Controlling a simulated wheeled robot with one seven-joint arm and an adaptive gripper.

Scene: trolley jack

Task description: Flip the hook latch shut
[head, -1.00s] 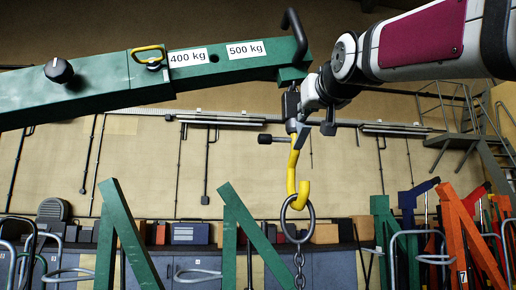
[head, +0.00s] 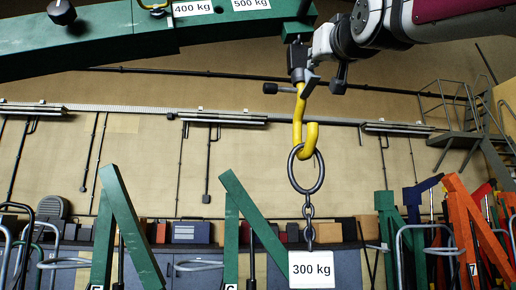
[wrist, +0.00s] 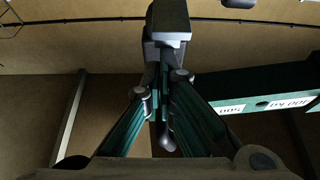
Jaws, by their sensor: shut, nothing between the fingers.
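The yellow hook (head: 299,112) hangs from the end of the green boom (head: 130,38) in the head view. Its lower bend carries a steel ring (head: 306,170) with a chain (head: 308,215) and a 300 kg label (head: 312,269) below. A small grey piece (head: 309,84) by the hook's upper throat may be the latch; I cannot tell it clearly from my finger. My gripper (wrist: 167,32) is shut and empty in the wrist view, its fingers together at top centre. In the head view it is close to the hook's top; contact is not clear.
The boom also shows in the wrist view (wrist: 245,92), close on the right. A black knob (head: 270,88) sticks out left of the hook's top. Green stands (head: 130,225) are lower left, orange ones (head: 468,225) lower right. Air right of the chain is open.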

